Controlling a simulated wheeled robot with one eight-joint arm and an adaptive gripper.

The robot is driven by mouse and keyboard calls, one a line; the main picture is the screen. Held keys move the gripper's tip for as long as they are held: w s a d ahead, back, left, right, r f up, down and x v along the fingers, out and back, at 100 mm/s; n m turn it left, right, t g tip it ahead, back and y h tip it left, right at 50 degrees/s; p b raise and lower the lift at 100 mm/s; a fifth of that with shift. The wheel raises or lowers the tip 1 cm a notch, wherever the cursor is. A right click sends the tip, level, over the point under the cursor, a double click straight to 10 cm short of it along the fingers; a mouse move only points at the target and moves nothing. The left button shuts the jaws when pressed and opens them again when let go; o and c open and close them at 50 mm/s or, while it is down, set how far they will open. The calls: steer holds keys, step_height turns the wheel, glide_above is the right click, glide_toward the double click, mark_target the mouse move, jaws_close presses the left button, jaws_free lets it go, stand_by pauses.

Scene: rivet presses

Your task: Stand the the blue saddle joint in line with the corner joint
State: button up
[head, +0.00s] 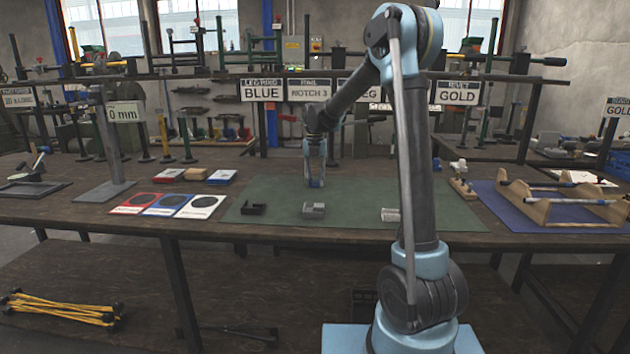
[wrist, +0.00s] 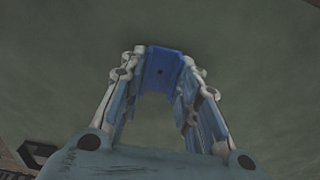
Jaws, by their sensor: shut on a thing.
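The blue saddle joint (wrist: 162,66) shows between the fingertips in the wrist view. My gripper (wrist: 160,75) is shut on it. In the head view my gripper (head: 315,182) points down, low over the green mat (head: 345,180) behind the row of joints. I cannot tell whether the blue joint touches the mat. A black joint (head: 253,209), a grey joint (head: 314,210) and a pale joint (head: 389,214) stand apart in a row along the mat's front. Which of them is the corner joint is not clear.
Red, blue and white cards (head: 165,205) with dark discs lie left of the mat. A blue mat (head: 545,207) with a wooden rack (head: 545,211) lies to the right. A small wooden stand (head: 462,180) is near the green mat's right edge. The mat around my gripper is clear.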

mark_target(315, 184)
steer(key=o, duration=0.9)
step_height(315, 184, up, 12)
steer(key=shift+r, duration=0.1)
stand_by(0.3)
